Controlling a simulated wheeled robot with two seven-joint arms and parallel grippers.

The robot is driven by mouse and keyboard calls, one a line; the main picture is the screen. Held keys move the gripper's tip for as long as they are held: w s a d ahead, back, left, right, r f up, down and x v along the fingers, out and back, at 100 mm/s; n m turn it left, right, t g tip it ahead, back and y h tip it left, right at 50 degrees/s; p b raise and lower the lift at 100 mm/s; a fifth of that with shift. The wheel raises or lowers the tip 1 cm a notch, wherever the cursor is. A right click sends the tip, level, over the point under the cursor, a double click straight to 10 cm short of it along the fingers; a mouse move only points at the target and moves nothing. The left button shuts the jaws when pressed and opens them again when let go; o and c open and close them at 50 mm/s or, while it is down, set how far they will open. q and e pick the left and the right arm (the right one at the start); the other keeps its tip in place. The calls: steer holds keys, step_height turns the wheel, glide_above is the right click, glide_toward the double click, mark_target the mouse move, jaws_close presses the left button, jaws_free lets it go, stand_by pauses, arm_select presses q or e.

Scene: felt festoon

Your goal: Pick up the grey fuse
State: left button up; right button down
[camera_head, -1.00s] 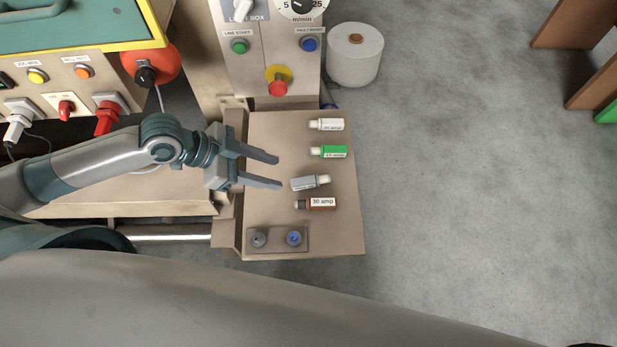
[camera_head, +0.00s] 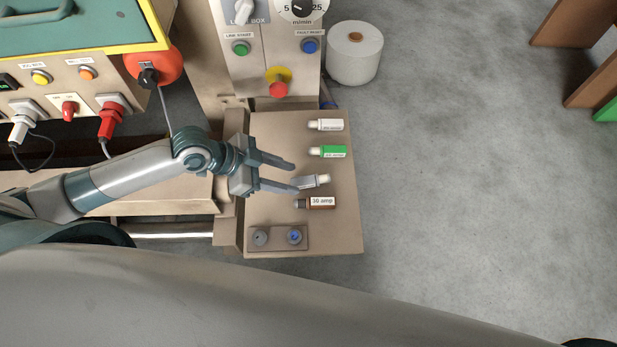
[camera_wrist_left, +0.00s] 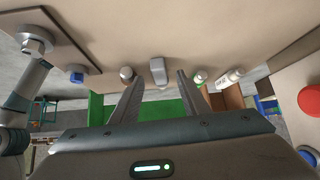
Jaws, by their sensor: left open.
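The grey fuse (camera_head: 310,182) lies on the tan shelf (camera_head: 275,215), its pale cap pointing right. My left gripper (camera_head: 294,177) is open and empty. In the head view its lower finger tip overlaps the fuse's left end; I cannot tell whether they touch. In the left wrist view the grey fuse (camera_wrist_left: 158,72) appears end-on, between and beyond the two open fingers (camera_wrist_left: 158,84). My right gripper is in neither view.
A white fuse (camera_head: 327,125) and a green fuse (camera_head: 329,152) lie above the grey one, and a brown 30 amp fuse (camera_head: 317,203) lies just below it. A small plate with two knobs (camera_head: 277,238) sits at the shelf's front. The shelf's right edge is clear.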

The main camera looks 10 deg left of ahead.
mark_target(299, 181)
arm_select(q)
steer(key=shift+p+x, duration=0.45)
steer(key=shift+x, duration=1.15)
steer(key=shift+s, duration=0.1)
steer(key=shift+c, duration=0.5)
jaws_close()
